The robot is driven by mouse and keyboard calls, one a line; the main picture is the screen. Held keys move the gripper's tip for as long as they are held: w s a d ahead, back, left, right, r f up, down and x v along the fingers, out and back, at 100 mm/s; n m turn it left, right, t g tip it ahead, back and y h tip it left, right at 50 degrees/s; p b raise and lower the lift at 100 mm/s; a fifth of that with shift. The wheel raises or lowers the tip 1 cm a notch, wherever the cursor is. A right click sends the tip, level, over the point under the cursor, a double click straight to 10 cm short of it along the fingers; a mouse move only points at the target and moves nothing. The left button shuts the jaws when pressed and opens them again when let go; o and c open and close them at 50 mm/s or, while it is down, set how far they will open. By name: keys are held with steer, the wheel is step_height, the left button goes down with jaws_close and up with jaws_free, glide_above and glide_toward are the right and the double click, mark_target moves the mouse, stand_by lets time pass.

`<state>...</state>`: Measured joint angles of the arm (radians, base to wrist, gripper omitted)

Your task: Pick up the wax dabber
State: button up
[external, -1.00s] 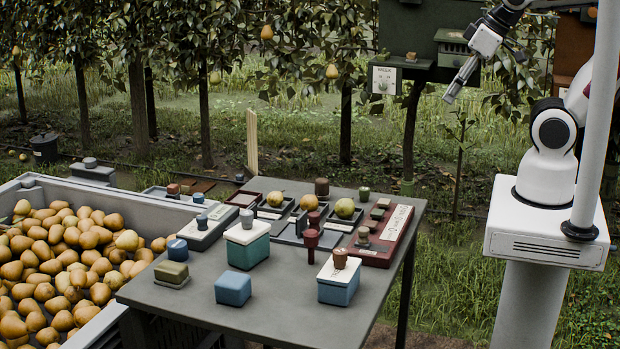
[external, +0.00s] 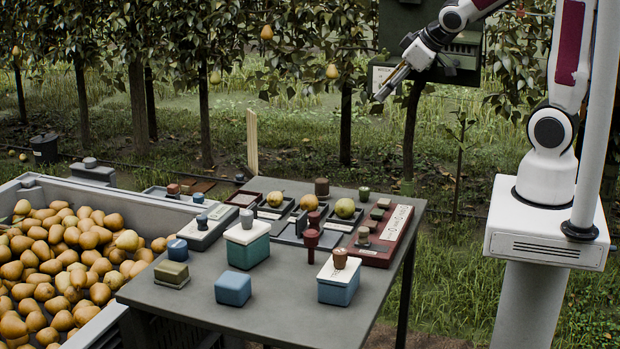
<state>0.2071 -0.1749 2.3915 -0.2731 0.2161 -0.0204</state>
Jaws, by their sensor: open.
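My gripper (external: 381,96) hangs in the air above and behind the table's back right part, tilted down to the left, open and empty. It is well apart from everything on the table. A dark red tool with a wide head and a thin stem (external: 311,240) stands upright near the middle of the table; it may be the wax dabber, but I cannot tell for sure. Similar small knobbed pieces are a brown one (external: 340,259) on a white-lidded blue box (external: 338,284) and a grey-blue one (external: 247,219) on a white-lidded teal box (external: 248,249).
The grey table (external: 280,308) also holds a blue box (external: 233,289), an olive block (external: 171,273), a red tray (external: 393,228) and trays with pears. A large bin of pears (external: 70,262) stands at the left. Trees and hanging boxes stand behind; the air above the table is clear.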

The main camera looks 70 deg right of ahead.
steer(key=w+d+f+n+t, duration=0.1)
steer(key=w+d+f, duration=0.4)
steer(key=w+f, duration=0.25)
steer(key=w+d+f+n+t+y, duration=0.25)
steer(key=w+f, duration=0.35)
steer(key=f, duration=0.7)
steer(key=m+t+y, duration=0.1)
steer(key=t+y, duration=0.1)
glide_toward(322, 185)
steer(key=shift+g, duration=0.25)
steer(key=w+d, duration=0.2)
steer(key=w, duration=0.1)
steer(key=shift+w+d+f, duration=0.1)
steer(key=shift+d+f, duration=0.15)
steer(key=shift+f, duration=0.15)
steer(key=shift+s+a+f+y, duration=0.15)
steer(key=shift+s+f+y, duration=0.15)
steer(key=shift+f+y, duration=0.25)
steer(key=shift+x, duration=1.3)
steer(key=shift+w, duration=0.1)
steer(key=shift+x, duration=2.5)
steer(key=shift+w+r, duration=0.1)
steer(key=shift+r, duration=0.05)
